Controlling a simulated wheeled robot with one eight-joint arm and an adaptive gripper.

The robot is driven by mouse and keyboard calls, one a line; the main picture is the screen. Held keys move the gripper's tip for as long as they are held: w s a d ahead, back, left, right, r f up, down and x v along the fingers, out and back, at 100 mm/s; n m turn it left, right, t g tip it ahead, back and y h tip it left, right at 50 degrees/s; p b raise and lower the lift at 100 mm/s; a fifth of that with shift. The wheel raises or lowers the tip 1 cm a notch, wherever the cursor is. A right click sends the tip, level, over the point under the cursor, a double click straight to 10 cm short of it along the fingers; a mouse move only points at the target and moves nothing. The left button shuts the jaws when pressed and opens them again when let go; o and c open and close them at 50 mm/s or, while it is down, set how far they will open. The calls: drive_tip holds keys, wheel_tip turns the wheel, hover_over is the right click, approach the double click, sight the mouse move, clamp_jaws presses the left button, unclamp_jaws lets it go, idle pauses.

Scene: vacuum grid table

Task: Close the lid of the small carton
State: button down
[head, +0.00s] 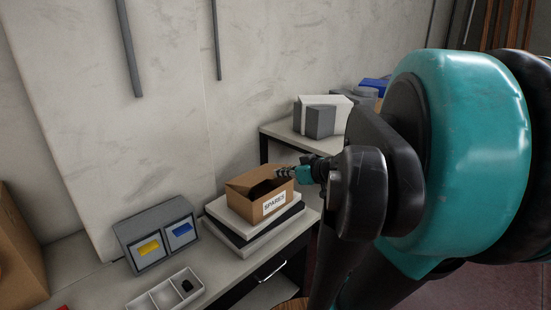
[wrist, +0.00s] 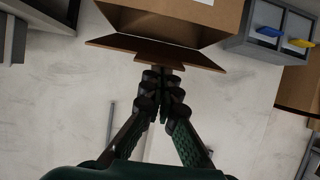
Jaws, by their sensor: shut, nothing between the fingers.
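The small carton (head: 246,205) is brown cardboard with a white SPARES label on its front. Its top is open and its inside looks dark. In the wrist view the carton (wrist: 180,24) is at the top, and its lid (wrist: 130,47) stands open towards my gripper, with a narrower tab edge. My gripper (head: 281,172) is at the carton's far right rim in the head view. In the wrist view my gripper (wrist: 163,76) is shut and empty, its fingertips at the lid's edge. I cannot tell whether they touch it.
The carton sits on stacked flat boxes (head: 232,236) on the bench. A grey drawer unit (head: 137,225) and a white divided tray (head: 158,299) are to the left. Grey and white boxes (head: 320,121) stand behind on another table. A wall is behind the carton.

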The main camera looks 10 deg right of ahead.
wheel_tip(320, 180, down, 8)
drive_tip(key=s+d, duration=0.1)
drive_tip(key=s, duration=0.1)
idle(0.3)
idle(0.4)
drive_tip(key=shift+w+a, duration=0.15)
drive_tip(key=shift+w, duration=0.05)
